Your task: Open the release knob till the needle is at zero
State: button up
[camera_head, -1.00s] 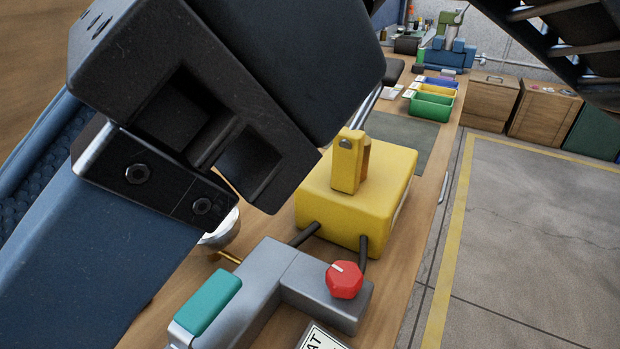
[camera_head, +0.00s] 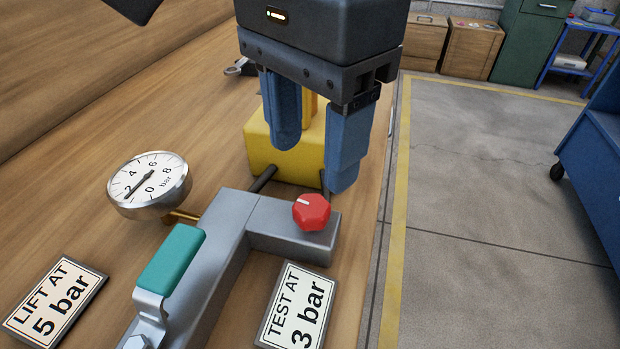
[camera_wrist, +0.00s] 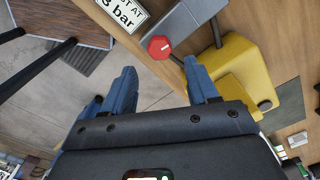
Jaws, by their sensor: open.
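The red release knob (camera_head: 311,212) sits on the end of a grey metal block (camera_head: 290,236), its white mark toward the upper left. It also shows in the wrist view (camera_wrist: 159,47), just beyond the fingertips. The round gauge (camera_head: 149,183) reads in bar, and its dark needle points lower left, close to the 2. My gripper (camera_head: 312,168) has its two blue fingers spread and empty. It hangs above and behind the knob, in front of the yellow box, apart from the knob.
A yellow box (camera_head: 258,152) stands behind the block, joined by dark hoses. A teal-topped lever (camera_head: 170,262) is left of the knob. Signs reading TEST AT 3 bar (camera_head: 296,308) and LIFT AT 5 bar (camera_head: 52,302) lie in front. Open floor (camera_head: 480,190) is on the right.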

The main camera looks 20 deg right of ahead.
aim_at(311, 205)
jog(key=shift+f+b, duration=1.3)
jog(key=shift+f, duration=1.65)
jog(key=shift+f+b, duration=0.15)
jog(key=shift+b, duration=0.25)
jog(key=c, duration=0.8)
jog(key=shift+o, duration=0.2)
